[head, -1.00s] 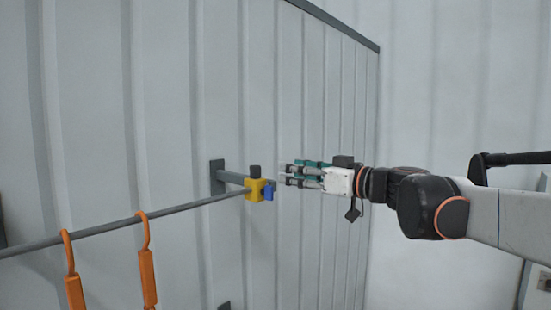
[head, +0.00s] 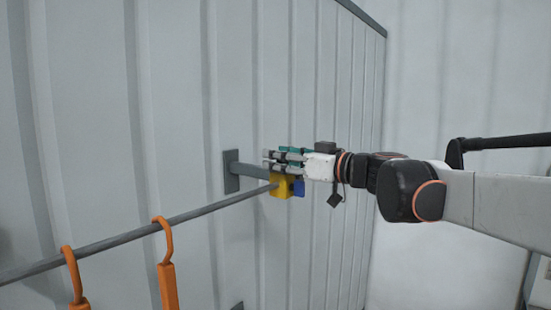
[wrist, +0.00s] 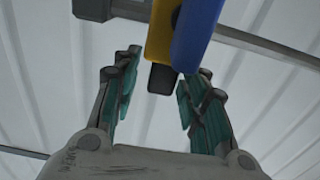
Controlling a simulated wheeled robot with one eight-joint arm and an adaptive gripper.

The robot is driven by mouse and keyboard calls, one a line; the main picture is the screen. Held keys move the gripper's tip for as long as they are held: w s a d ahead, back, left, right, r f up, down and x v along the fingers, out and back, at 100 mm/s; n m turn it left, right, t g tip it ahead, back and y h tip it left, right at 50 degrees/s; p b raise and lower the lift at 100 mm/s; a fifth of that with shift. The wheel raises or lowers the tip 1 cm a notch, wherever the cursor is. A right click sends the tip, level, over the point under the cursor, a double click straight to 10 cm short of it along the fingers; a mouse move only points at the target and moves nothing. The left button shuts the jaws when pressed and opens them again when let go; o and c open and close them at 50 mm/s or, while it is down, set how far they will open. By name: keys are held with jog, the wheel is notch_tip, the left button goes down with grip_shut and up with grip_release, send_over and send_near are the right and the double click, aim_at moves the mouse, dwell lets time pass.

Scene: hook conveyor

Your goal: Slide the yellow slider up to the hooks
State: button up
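The yellow slider (head: 281,187) sits on the grey rail (head: 205,211) near its right end, by the wall bracket. It has a blue part (head: 298,188) on its right side. In the wrist view the yellow body (wrist: 161,40), the blue part (wrist: 194,35) and a black knob (wrist: 162,78) show. My gripper (head: 270,160) is at the top of the slider. In the wrist view its teal-padded fingers (wrist: 158,82) are spread on both sides of the black knob, with gaps. Two orange hooks (head: 166,270) (head: 75,278) hang on the rail at the lower left.
A grey bracket (head: 231,171) holds the rail's right end to the ribbed wall (head: 165,100). The rail between the slider and the nearer hook is clear.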

jog(key=shift+s+d, duration=0.15)
grip_shut()
jog(key=s+a, duration=0.5)
jog(key=s, duration=0.1)
jog(key=s+a+p, duration=0.1)
jog(key=s+a, duration=0.4)
jog(key=s, duration=0.2)
jog(key=s+a, duration=0.5)
jog(key=s, duration=0.2)
jog(key=shift+a, duration=0.4)
grip_release()
jog(key=v, duration=1.2)
